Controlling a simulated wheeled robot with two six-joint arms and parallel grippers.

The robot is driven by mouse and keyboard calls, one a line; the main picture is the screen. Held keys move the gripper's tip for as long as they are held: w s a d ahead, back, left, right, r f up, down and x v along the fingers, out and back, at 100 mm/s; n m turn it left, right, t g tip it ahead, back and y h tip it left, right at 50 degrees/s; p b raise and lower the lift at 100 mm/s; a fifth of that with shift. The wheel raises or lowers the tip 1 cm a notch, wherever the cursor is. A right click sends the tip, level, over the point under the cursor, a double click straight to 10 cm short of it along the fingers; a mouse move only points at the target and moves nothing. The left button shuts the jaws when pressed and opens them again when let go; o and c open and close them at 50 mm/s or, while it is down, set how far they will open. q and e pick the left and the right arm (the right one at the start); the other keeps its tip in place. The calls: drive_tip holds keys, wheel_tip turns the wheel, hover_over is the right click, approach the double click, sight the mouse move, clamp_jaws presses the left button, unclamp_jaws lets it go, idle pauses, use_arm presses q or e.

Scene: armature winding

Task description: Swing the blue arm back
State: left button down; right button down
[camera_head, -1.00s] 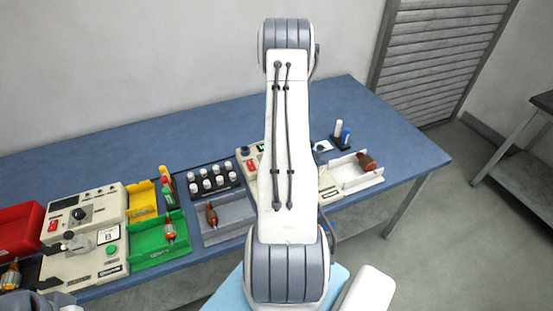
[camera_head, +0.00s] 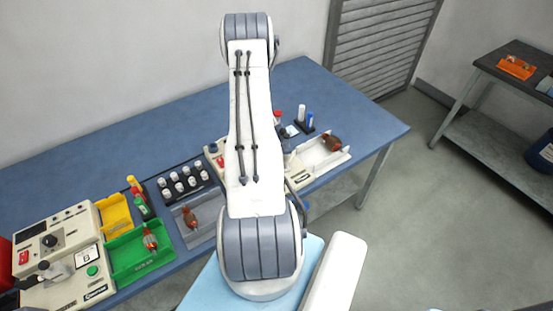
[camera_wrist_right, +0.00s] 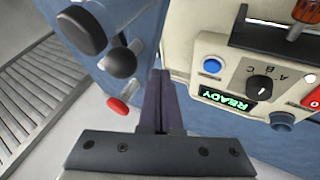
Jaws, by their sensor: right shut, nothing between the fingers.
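In the right wrist view, dark rounded parts (camera_wrist_right: 121,62) and a red knob (camera_wrist_right: 118,105) stand beside a beige machine, against blue. The red knob also shows in the head view (camera_head: 277,113), just right of my arm. I cannot tell which part is the blue arm; my arm hides much of this area in the head view. My right gripper (camera_wrist_right: 162,75) is shut and empty, its fingertips between the red knob and the beige machine (camera_wrist_right: 205,45). I see no contact. The machine has a lit READY display (camera_wrist_right: 222,97). My left gripper is not in view.
On the blue table (camera_head: 100,145) are a green bin (camera_head: 125,265), a yellow bin (camera_head: 112,215), a rack of white-capped bottles (camera_head: 165,190) and a white tray (camera_head: 330,158) holding an armature. A control box (camera_head: 60,225) stands at left. A dark shelf (camera_head: 515,65) stands at far right.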

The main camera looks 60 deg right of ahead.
idle(0.3)
